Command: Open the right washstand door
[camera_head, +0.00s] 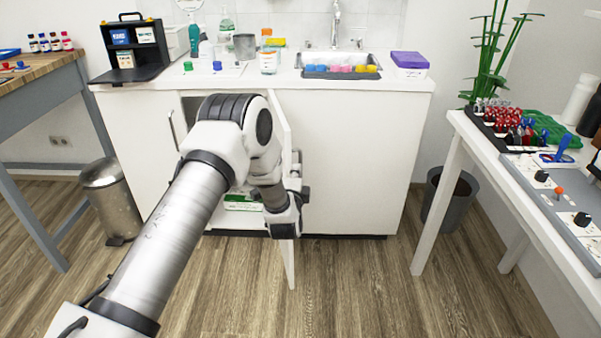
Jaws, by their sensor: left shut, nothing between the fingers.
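The white washstand (345,150) stands against the wall ahead. Its right door (289,262) is swung out toward me and shows almost edge-on, hinged at the right of the opening. My left arm reaches in from the lower left and covers much of the opening and part of the door. My left gripper (296,183) is shut and empty, close by the door at mid height; I cannot tell whether it touches. The left door (137,140) is closed, with a dark handle (172,125). A green and white box (242,203) shows inside the washstand. My right gripper is out of view.
A sink (335,59), bottles and a purple box (410,63) are on the washstand top. A metal bin (110,198) stands left, a dark bin (449,197) right. A white table (460,165) stands at the right. The wooden floor in front is clear.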

